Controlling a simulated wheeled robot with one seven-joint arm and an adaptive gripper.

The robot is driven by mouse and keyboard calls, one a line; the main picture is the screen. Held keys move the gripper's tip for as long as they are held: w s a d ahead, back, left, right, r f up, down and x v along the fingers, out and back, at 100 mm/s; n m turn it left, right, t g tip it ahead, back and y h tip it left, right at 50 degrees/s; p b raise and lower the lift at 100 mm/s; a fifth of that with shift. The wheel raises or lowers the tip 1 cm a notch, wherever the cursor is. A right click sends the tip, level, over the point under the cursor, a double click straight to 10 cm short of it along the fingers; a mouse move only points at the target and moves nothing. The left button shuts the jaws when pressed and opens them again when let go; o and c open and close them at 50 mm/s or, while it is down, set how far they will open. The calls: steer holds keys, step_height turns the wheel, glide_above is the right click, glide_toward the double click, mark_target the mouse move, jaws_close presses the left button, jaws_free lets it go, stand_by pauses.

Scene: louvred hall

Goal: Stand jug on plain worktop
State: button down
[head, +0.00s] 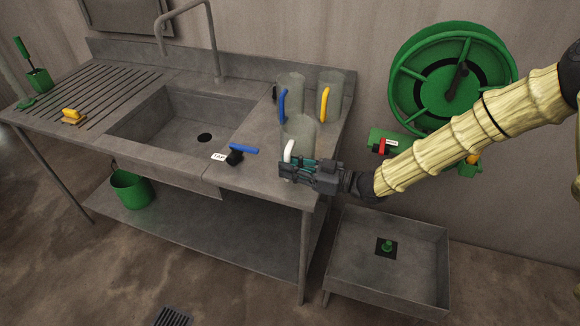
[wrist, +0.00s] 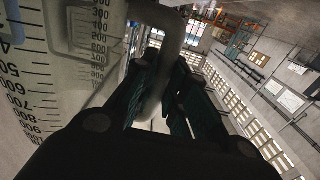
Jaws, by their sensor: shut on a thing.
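A clear measuring jug with a white handle (head: 297,130) is at the right end of the plain worktop (head: 257,128), in front of two other jugs. My gripper (head: 288,169) is shut on its white handle, coming from the right. In the wrist view the jug's wall (wrist: 85,70) with printed scale marks is at the left, and the handle (wrist: 168,25) runs between my gripper's dark fingers (wrist: 160,95). The jug looks upright in the head view. My gripper hides its lower part, so I cannot tell whether its base touches the worktop.
A blue-handled jug (head: 291,88) and a yellow-handled jug (head: 332,92) stand close behind. A blue lever tap (head: 240,150) with a tag lies at the front left. The sink (head: 180,130) and ribbed drainer (head: 95,95) are further left; a floor basin (head: 390,280) is below right.

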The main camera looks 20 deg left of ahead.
steer(key=shift+f, duration=0.2)
steer(key=c, duration=1.4)
jaws_free()
steer(key=shift+c, duration=0.2)
steer(key=shift+r, duration=0.1)
steer(key=shift+r, duration=0.2)
steer(key=d+b, duration=0.2)
steer(key=d, duration=1)
steer(key=shift+s+b, duration=0.25)
steer(key=shift+b, duration=0.15)
steer(key=shift+f, duration=0.1)
